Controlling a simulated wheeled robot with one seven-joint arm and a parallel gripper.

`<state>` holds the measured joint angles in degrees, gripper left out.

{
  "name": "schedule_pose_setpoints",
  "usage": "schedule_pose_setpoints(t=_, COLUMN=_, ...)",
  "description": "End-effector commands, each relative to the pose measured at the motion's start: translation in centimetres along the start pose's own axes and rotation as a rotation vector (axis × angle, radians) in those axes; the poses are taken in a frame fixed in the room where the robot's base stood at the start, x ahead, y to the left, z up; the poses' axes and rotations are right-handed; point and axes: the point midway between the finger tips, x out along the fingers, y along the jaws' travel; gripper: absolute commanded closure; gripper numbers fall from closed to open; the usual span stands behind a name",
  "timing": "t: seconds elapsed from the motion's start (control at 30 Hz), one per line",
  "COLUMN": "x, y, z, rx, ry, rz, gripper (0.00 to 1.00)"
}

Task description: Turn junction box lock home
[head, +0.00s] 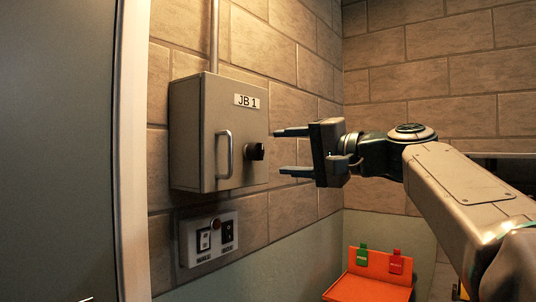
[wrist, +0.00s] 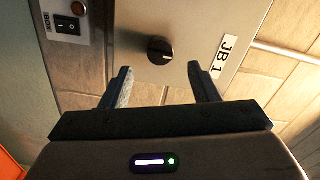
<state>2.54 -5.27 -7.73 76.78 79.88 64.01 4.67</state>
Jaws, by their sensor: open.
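The junction box (head: 198,135) is a grey metal box on the brick wall, labelled JB 1, with its door shut. Its lock is a black round knob (head: 255,151) on the right side of the door, right of a bar handle (head: 224,154). In the wrist view the knob (wrist: 160,50) lies ahead of the fingertips, centred between them. My gripper (head: 283,151) is open and empty, just right of the knob and level with it in the head view. The fingers appear apart from the knob. The wrist view also shows both fingers of my gripper (wrist: 160,72).
A switch panel (head: 208,238) with a round button and two switches is below the box. A conduit (head: 214,35) rises from the box top. A door frame (head: 132,150) stands at left. An orange bin (head: 368,288) with green and red tags sits low at right.

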Motion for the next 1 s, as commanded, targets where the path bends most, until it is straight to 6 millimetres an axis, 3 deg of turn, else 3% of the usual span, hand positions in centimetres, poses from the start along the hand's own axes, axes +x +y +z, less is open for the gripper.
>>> schedule_pose_setpoints(t=0.2, x=-4.5, y=0.0, z=0.0, rx=0.001, ry=0.002, rz=0.000, gripper=0.45)
schedule_pose_setpoints(t=0.4, x=-6.5, y=0.1, z=-0.1, rx=0.001, ry=0.001, rz=0.000, gripper=0.45)
schedule_pose_setpoints(t=1.0, x=-6.6, y=0.4, z=0.0, rx=0.006, ry=0.000, rz=0.028, gripper=0.45)
